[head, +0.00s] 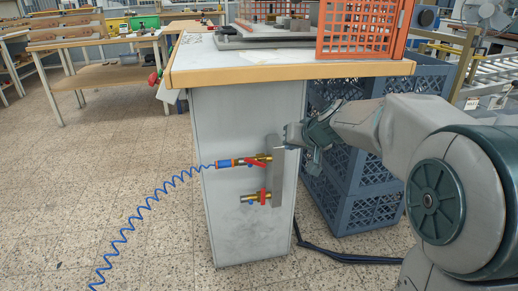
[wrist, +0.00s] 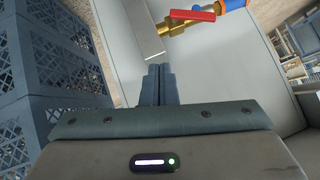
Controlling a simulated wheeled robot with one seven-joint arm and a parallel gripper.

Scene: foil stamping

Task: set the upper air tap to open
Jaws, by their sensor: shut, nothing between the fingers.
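The upper air tap (head: 262,157) is brass with a red lever and sits on a grey upright bar (head: 277,185) on the bench's side panel. Its red lever (wrist: 192,16) shows at the top of the wrist view, slanted a little against the tap body. A blue and orange coupling (head: 228,163) joins a coiled blue hose to this tap. The lower tap (head: 248,199) has a red lever standing across its body and no hose. My gripper (wrist: 160,70) is shut and empty, with its fingertips close by the bar and apart from the red lever.
The bench top (head: 240,75) overhangs the panel above the taps. Blue crates (head: 370,190) stand right of the panel, close to my arm. The coiled hose (head: 135,222) hangs out to the left. The floor in front of the panel is clear.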

